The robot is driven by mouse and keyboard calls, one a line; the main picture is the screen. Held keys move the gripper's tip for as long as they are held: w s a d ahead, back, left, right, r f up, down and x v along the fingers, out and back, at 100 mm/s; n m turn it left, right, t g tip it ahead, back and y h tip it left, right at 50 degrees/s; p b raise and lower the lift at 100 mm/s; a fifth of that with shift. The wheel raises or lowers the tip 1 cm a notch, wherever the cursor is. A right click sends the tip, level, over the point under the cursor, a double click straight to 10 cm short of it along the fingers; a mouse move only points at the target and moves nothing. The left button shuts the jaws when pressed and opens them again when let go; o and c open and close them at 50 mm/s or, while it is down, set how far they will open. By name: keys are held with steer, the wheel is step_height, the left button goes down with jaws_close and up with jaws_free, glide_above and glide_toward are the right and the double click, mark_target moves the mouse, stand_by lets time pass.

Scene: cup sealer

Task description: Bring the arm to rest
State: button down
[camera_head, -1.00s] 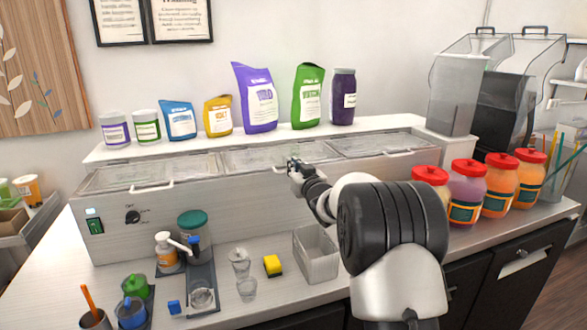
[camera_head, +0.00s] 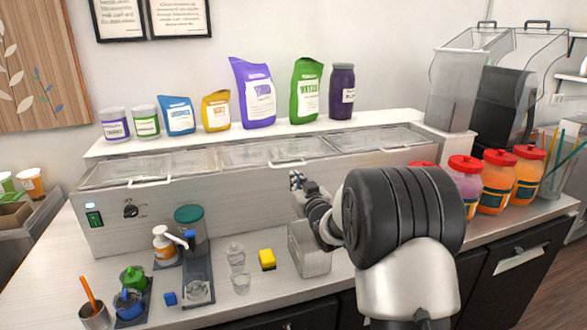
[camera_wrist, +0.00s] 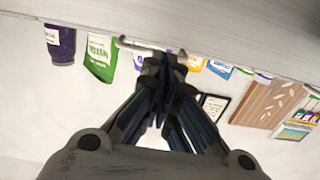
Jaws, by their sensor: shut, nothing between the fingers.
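My gripper (camera_head: 297,181) is at the end of my arm, in front of the steel counter unit (camera_head: 250,185) and above the clear square bin (camera_head: 310,250). Its fingers are together with nothing between them. In the wrist view the closed fingertips (camera_wrist: 164,68) point at the wall side, and that picture is upside down. The fingertips there overlap a lid handle (camera_wrist: 135,44) in the picture; I cannot tell from it how far apart they are.
A yellow sponge (camera_head: 267,260), clear cups (camera_head: 236,258) and a pump bottle (camera_head: 164,246) stand on the counter to the left. Red-lidded jars (camera_head: 497,180) stand to the right, partly behind my arm. Bags and tubs line the shelf (camera_head: 400,123). The air left of my gripper is clear.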

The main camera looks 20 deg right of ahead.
steer(key=s+a+r+g+h, duration=0.1)
steer(key=s+a+r+g, duration=0.15)
steer(key=s, duration=0.75)
steer(key=s+a+r+g, duration=0.1)
steer(key=s+a+g, duration=0.25)
steer(key=s, duration=0.55)
steer(key=s+a+f+g, duration=0.2)
steer(key=s, duration=0.8)
steer(key=s+a+f+g, duration=0.1)
steer(key=s+f+g, duration=0.1)
steer(key=s, duration=0.8)
steer(key=s+a+f+g+y, duration=0.1)
steer(key=s+a+f+g, duration=0.1)
steer(key=s, duration=0.8)
steer(key=shift+s+a+f+g, duration=0.3)
steer(key=shift+f+g, duration=0.1)
steer(key=shift+g, duration=0.1)
